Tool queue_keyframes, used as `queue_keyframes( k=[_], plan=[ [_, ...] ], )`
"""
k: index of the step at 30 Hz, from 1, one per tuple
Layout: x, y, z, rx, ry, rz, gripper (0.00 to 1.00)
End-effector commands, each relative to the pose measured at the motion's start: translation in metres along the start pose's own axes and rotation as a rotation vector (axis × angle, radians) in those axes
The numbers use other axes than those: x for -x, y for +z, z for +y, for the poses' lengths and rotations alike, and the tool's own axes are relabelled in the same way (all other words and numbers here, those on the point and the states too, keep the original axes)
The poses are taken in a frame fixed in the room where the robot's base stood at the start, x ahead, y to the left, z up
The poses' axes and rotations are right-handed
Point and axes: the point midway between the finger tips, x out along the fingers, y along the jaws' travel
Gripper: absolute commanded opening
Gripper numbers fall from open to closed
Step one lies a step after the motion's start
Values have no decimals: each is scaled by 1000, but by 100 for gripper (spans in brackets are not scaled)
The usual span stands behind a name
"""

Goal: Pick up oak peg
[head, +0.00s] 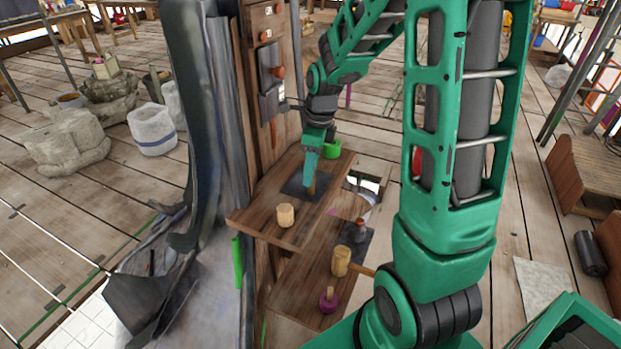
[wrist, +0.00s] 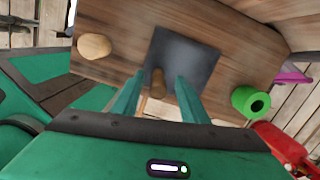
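A small brown wooden peg (wrist: 158,84), which looks like the oak peg, stands on a dark square mat (wrist: 184,54) on the upper wooden shelf. My gripper (wrist: 159,88) is open, with one finger on each side of the peg and visible gaps between. In the head view my gripper (head: 310,180) points down over the dark mat (head: 293,187), and the peg (head: 311,191) shows only slightly beneath the fingertips. Whether the fingertips touch the shelf cannot be told.
A pale wooden cylinder (head: 285,215) stands near the shelf's front end. A green ring-like object (head: 332,149) is at the far end. The lower shelf (head: 305,285) holds a yellowish wooden piece (head: 341,260) and a purple-based piece (head: 329,301). A tall tool board (head: 268,90) rises beside the shelf.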

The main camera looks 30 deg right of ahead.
Motion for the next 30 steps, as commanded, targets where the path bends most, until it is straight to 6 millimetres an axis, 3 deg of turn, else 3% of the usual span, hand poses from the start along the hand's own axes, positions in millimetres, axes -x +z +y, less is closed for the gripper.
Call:
queue_keyframes(
  k=[10, 15, 30],
  plan=[
    [-7, 0, 0, 0, 0, 0, 38],
    [-7, 0, 0, 0, 0, 0, 0],
    [3, 2, 0, 0, -2, -1, 0]
  ],
)
